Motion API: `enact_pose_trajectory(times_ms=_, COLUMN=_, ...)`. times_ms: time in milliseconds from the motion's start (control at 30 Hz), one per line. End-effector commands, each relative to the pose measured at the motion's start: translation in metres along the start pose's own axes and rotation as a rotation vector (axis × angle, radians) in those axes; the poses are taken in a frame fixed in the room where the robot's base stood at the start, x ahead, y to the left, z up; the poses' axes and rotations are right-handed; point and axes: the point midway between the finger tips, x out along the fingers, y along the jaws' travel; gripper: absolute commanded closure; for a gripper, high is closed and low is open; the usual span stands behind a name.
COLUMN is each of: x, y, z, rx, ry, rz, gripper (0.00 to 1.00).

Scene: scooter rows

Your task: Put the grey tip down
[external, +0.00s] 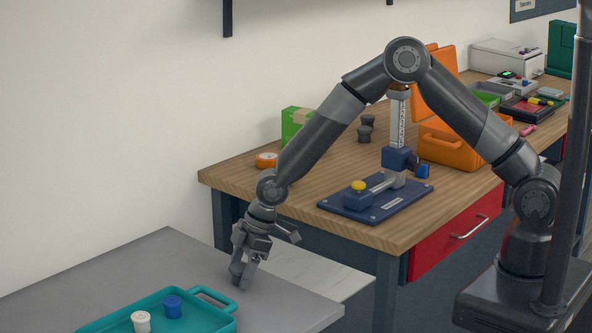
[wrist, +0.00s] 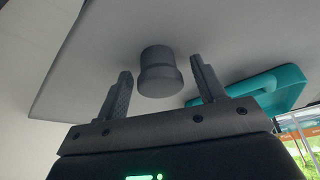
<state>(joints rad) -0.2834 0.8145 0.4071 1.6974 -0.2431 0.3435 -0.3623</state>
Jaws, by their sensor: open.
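The grey tip (wrist: 160,72), a short dark grey cylinder with a wider collar, shows in the wrist view against the grey table (wrist: 95,45). It lies between the two spread fingers of my gripper (wrist: 161,66), with a visible gap on each side. It looks upright on the table, though its contact with the surface is hard to see. In the external view my gripper (external: 243,274) points down, low over the grey table (external: 170,255), and I cannot make out the tip there.
A teal tray (external: 215,297) with a white-topped piece (external: 141,321) and a blue piece (external: 173,306) is left of my gripper. The wooden bench (external: 300,210) behind carries a blue fixture (external: 375,205), dark knobs (external: 365,130), an orange roll (external: 266,160) and an orange case (external: 450,145).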

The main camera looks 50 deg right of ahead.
Motion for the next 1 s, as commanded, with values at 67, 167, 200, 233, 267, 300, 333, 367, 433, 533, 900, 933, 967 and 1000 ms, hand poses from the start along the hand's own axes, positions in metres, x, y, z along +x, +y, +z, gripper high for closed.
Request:
enact_pose_trajectory(times_ms=67, x=0.0, y=0.0, z=0.0, rx=0.0, ry=0.0, rz=0.0, gripper=0.37)
enact_pose_trajectory(times_ms=167, x=-0.004, y=0.0, z=-0.001, rx=0.0, ry=0.001, rz=0.001, gripper=0.37)
enact_pose_trajectory(times_ms=200, x=-0.008, y=0.001, z=-0.001, rx=0.001, ry=0.001, rz=0.001, gripper=0.37)
enact_pose_trajectory(times_ms=233, x=-0.011, y=0.001, z=-0.001, rx=0.001, ry=0.001, rz=0.002, gripper=0.37)
enact_pose_trajectory(times_ms=267, x=-0.015, y=0.001, z=-0.001, rx=0.001, ry=0.001, rz=0.002, gripper=0.37)
enact_pose_trajectory(times_ms=300, x=-0.021, y=0.001, z=-0.001, rx=0.001, ry=0.001, rz=0.001, gripper=0.37)
enact_pose_trajectory(times_ms=333, x=-0.026, y=0.001, z=-0.002, rx=0.001, ry=0.002, rz=0.002, gripper=0.37)
enact_pose_trajectory(times_ms=367, x=-0.032, y=0.001, z=-0.002, rx=0.001, ry=0.003, rz=0.003, gripper=0.37)
enact_pose_trajectory(times_ms=433, x=-0.047, y=0.002, z=-0.002, rx=0.001, ry=0.002, rz=0.003, gripper=0.37)
enact_pose_trajectory(times_ms=533, x=-0.068, y=0.001, z=-0.001, rx=0.0, ry=0.002, rz=0.003, gripper=0.37)
enact_pose_trajectory(times_ms=900, x=-0.119, y=0.0, z=-0.001, rx=0.0, ry=0.0, rz=0.0, gripper=0.37)
enact_pose_trajectory(times_ms=933, x=-0.12, y=0.0, z=-0.001, rx=0.0, ry=0.0, rz=0.0, gripper=0.37)
enact_pose_trajectory(times_ms=967, x=-0.121, y=0.0, z=-0.001, rx=0.0, ry=0.0, rz=0.0, gripper=0.37)
enact_pose_trajectory(times_ms=1000, x=-0.122, y=0.0, z=-0.001, rx=0.0, ry=0.0, rz=0.0, gripper=0.37)
